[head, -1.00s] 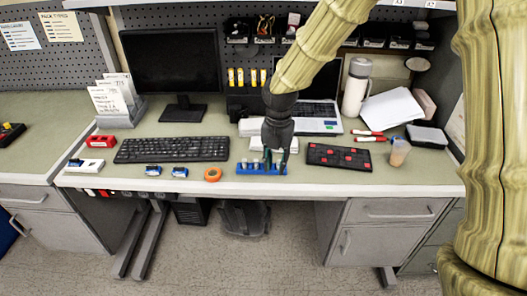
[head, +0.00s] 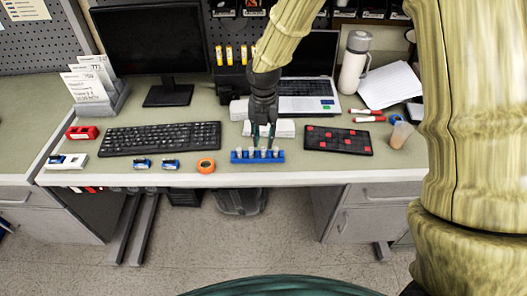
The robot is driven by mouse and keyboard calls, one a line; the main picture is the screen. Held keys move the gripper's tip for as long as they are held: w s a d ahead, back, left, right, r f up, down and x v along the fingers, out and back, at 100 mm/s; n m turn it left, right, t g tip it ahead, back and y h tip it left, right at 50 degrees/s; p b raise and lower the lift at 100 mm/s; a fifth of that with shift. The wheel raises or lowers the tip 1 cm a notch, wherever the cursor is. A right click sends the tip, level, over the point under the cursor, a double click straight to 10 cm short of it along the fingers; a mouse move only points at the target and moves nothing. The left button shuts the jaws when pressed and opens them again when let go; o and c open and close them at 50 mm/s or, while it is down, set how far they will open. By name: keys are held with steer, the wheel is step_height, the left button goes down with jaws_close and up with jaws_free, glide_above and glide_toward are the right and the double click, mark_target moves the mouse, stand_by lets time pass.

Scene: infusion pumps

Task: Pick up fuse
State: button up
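A blue rack (head: 257,160) stands near the front edge of the desk and holds a row of several small pale upright pieces, which look like the fuses (head: 239,154). My gripper (head: 263,146) points down over the middle of the rack. Its two dark fingers are apart, with a gap between them. The fingertips come down to about the tops of the middle fuses. I cannot tell whether a fuse stands between them or behind them. No fuse is seen lifted out of the rack.
An orange tape roll (head: 206,165) and small blue-white items (head: 171,164) lie left of the rack. A keyboard (head: 160,138) is further left. A black pad with red squares (head: 338,140) lies right. White boxes (head: 284,128) and a laptop (head: 306,96) stand behind.

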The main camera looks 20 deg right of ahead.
mark_target(264, 149)
steer(key=shift+s+f, duration=0.15)
steer(key=shift+f, duration=0.05)
steer(key=f+p, duration=0.2)
steer(key=f, duration=0.1)
steer(key=shift+w+f, duration=0.2)
steer(key=shift+w, duration=0.15)
steer(key=shift+f, duration=0.75)
steer(key=shift+c, duration=0.2)
jaws_close()
